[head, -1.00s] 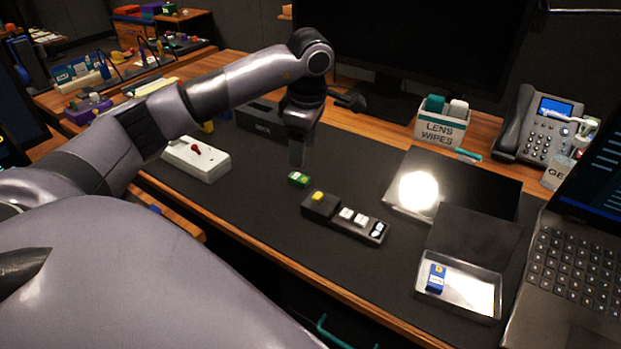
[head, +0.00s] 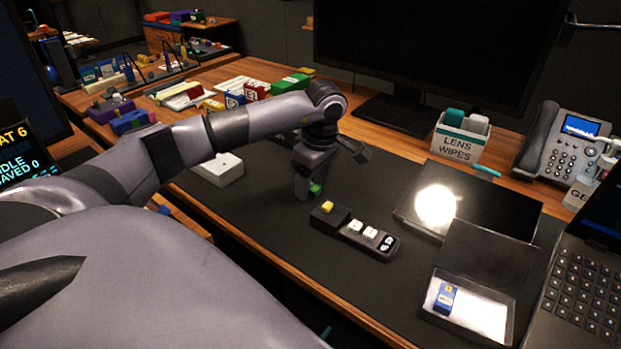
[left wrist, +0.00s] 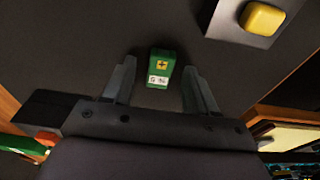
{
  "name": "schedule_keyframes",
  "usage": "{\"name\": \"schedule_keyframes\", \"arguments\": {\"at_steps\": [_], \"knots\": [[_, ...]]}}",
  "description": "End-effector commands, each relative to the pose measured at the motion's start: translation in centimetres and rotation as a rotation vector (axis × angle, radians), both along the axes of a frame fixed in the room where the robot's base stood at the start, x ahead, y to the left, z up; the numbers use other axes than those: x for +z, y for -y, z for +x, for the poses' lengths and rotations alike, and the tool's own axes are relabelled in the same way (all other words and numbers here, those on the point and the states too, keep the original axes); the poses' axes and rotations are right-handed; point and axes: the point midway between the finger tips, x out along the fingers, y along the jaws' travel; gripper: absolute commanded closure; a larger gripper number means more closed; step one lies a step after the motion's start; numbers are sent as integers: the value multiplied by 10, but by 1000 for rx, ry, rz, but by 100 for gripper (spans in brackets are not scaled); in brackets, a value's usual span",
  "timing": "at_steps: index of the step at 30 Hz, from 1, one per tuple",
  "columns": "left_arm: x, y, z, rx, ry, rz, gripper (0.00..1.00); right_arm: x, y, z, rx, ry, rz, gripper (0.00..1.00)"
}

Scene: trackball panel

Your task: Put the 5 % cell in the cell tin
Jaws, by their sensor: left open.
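The green cell (head: 316,189) lies on the dark desk mat, partly hidden by my left gripper (head: 308,187) in the head view. In the left wrist view the green cell (left wrist: 161,68) shows a yellow plus mark and a white label that seems to read 5 %, upside down. My left gripper (left wrist: 158,68) is open, with one finger on each side of the cell and gaps between. The cell tin (head: 507,318) stands open at the right, its lid raised, with a blue cell (head: 445,298) inside. My right gripper is not in view.
A dark panel strip (head: 345,237) with a yellow button (head: 327,207) and white keys lies just right of the gripper. A glossy dark box (head: 480,205) stands behind the tin, and a laptop (head: 575,290) stands right of it. The mat before the strip is clear.

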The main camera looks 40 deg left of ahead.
Motion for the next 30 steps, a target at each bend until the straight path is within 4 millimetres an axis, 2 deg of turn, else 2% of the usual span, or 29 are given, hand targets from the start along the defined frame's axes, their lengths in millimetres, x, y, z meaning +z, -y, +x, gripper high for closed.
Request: {"name": "schedule_keyframes", "arguments": {"at_steps": [4,9,10,20,23,30], "knots": [[0,0,0,0,0,0,43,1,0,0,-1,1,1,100],[1,0,0,0,0,0,98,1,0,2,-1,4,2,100],[1,0,0,0,0,0,100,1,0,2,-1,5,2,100],[7,0,1,1,2,0,100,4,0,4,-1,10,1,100],[22,0,1,0,6,1,100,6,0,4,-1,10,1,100],[71,0,1,1,6,0,100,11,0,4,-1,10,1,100]]}}
